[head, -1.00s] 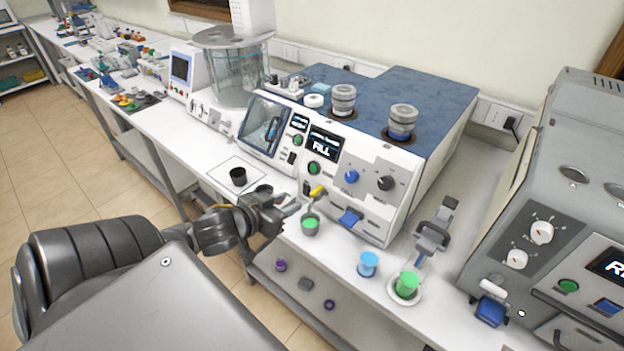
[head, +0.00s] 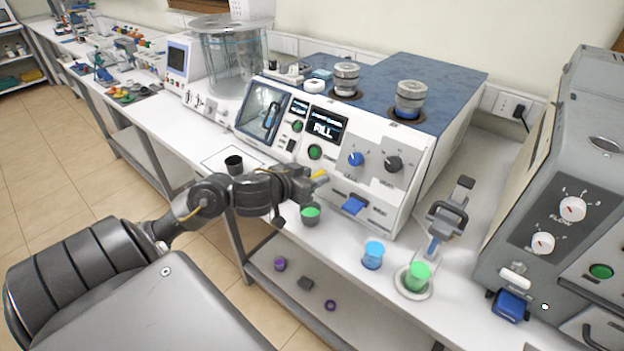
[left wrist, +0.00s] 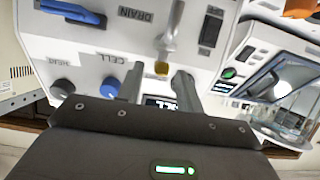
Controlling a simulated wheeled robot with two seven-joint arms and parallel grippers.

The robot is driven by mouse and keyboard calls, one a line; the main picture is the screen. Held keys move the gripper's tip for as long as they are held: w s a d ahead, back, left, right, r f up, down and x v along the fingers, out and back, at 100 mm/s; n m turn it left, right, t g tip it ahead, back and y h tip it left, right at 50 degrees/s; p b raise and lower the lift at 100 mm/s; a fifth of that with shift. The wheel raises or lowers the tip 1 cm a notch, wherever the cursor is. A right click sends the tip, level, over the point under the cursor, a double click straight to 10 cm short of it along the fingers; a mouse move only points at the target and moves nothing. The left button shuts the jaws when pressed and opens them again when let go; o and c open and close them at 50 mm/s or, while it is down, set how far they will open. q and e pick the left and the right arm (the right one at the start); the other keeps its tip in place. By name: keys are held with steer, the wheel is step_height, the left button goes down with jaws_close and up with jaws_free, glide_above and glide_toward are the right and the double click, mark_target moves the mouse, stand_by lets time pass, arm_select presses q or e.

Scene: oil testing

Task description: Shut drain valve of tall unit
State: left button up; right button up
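The white unit with the blue top (head: 400,165) stands mid-bench. In the left wrist view, upside down, its printed DRAIN label (left wrist: 135,14) lies between a blue handle (left wrist: 72,12) and a pale lever with a yellow tip (left wrist: 162,68). In the head view the yellow tip (head: 320,175) shows just past my left gripper (head: 316,184), which hides the rest of the lever. In the left wrist view my left gripper (left wrist: 160,72) is open, its two fingers on either side of the yellow tip, with gaps visible. The right gripper is not in view.
A cup with green contents (head: 311,214) stands below the lever. A blue cup (head: 373,255) and a green cup (head: 418,277) stand at the bench front. A grey unit (head: 560,190) is at the right, and a black cup (head: 234,164) at the left.

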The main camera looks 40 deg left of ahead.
arm_select(q)
steer(key=shift+w, duration=0.1)
steer(key=shift+c, duration=0.5)
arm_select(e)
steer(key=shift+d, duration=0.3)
